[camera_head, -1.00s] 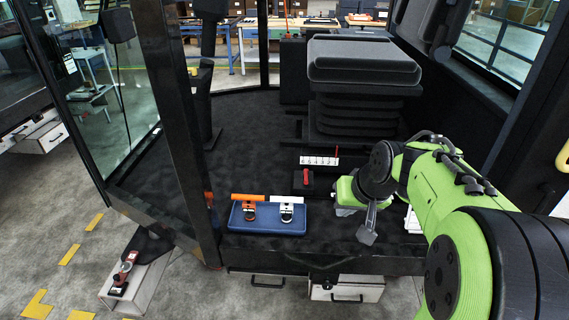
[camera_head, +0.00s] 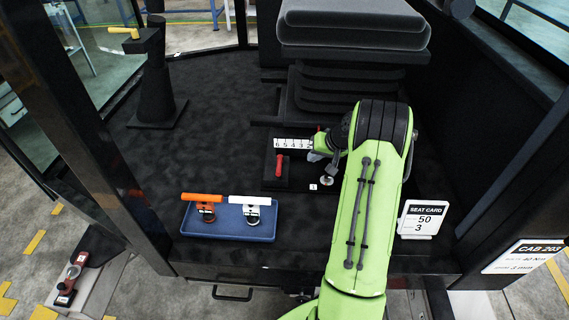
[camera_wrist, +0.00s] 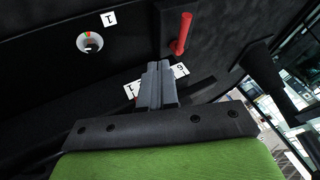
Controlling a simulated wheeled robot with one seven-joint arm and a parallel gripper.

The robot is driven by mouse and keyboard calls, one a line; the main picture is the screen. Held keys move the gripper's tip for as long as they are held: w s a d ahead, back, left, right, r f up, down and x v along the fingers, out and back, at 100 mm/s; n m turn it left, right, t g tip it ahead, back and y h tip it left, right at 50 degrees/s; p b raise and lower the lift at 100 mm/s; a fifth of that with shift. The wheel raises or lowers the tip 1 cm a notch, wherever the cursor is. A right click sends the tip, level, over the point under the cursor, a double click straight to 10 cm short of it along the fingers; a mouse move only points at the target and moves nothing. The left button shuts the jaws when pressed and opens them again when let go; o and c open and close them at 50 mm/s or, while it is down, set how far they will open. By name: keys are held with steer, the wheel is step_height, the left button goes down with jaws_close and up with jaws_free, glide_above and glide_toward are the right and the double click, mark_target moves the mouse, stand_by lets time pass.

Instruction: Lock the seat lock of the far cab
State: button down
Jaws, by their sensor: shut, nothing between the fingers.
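A red upright lever (camera_head: 279,165) stands on the dark block in front of the seat (camera_head: 350,25); it also shows in the wrist view (camera_wrist: 181,34). A white number strip (camera_head: 292,144) lies behind it. A round silver knob (camera_head: 327,180) sits to the right, by a tag marked 1; the wrist view shows this knob (camera_wrist: 90,42) with a small red-green mark. Which part is the seat lock is not labelled. My gripper (camera_head: 314,156) is shut and empty, between lever and knob, apart from both; its fingers (camera_wrist: 157,85) partly cover the strip.
A blue tray (camera_head: 228,228) with orange-handled and white-handled items sits on the cab floor at front left. A seat card (camera_head: 420,219) reading 50 and 3 stands at right. A CAB 203 sign (camera_head: 520,258) hangs on the right post.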

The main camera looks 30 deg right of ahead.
mark_target(279, 167)
steer(key=b+x, duration=0.2)
steer(key=x, duration=0.8)
steer(key=shift+a+f+b, duration=0.1)
steer(key=shift+f+b, duration=0.2)
steer(key=shift+w+a+f, duration=0.1)
steer(key=shift+w+a, duration=0.8)
steer(key=shift+a, duration=0.25)
steer(key=shift+w+a+b, duration=0.25)
steer(key=shift+a+b, duration=0.05)
steer(key=shift+a, duration=0.1)
